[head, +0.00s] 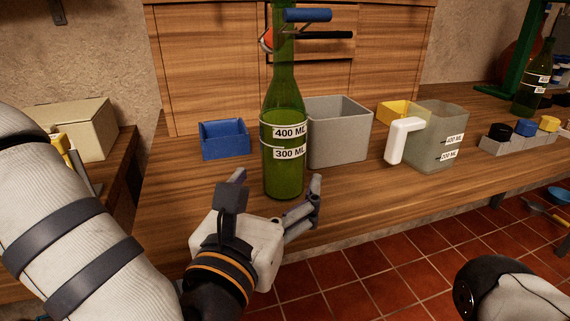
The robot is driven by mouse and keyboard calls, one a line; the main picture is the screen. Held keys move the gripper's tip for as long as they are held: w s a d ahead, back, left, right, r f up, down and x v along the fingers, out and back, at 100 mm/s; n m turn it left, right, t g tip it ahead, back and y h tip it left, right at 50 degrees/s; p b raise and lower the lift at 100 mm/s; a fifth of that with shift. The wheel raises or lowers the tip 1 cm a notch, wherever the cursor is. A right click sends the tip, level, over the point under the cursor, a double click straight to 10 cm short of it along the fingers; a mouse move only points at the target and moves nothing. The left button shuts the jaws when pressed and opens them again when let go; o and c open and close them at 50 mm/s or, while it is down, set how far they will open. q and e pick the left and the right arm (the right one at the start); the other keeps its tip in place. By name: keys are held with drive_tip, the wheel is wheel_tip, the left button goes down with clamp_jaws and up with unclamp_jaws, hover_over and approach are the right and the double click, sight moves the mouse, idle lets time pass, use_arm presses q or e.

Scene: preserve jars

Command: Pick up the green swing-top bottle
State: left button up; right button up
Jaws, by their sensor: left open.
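The green swing-top bottle (284,140) stands upright on the wooden counter in the middle of the head view. It carries white labels reading 400 ML and 300 ML, and its top is cut off by the upper edge of the picture. My left gripper (278,190) is open, low at the bottle's near side. One finger shows left of the bottle and the other right of it; I cannot tell whether either touches. Part of my right arm shows at the lower right, but its gripper is out of view.
A blue bin (223,140) stands left of the bottle and a grey bin (338,133) close behind it on the right. A measuring jug (440,137) with a white handle and a yellow bin (397,109) stand further right. Another green bottle (530,88) is at the far right.

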sight(284, 140)
use_arm(q)
drive_tip(key=x, duration=0.7)
drive_tip(key=shift+a+r+p, duration=0.25)
drive_tip(key=shift+p, duration=0.1)
drive_tip(key=c, duration=1.3)
drive_tip(key=shift+r, duration=0.1)
drive_tip(key=c, duration=0.4)
drive_tip(key=shift+o, duration=0.2)
use_arm(e)
drive_tip(key=shift+w+r, duration=0.4)
drive_tip(key=shift+r, duration=0.05)
use_arm(q)
drive_tip(key=shift+r, duration=0.1)
drive_tip(key=shift+r, duration=0.3)
wheel_tip(284, 140, up, 2)
drive_tip(key=shift+r, duration=0.1)
drive_tip(key=s+d+r+p, duration=0.2)
drive_tip(key=s+d+r, duration=0.5)
drive_tip(key=s+r, duration=0.3)
drive_tip(key=shift+s, duration=1.1)
use_arm(e)
drive_tip(key=shift+w+r+t, duration=0.5)
drive_tip(key=shift+w+r, duration=0.5)
drive_tip(key=shift+r, duration=0.2)
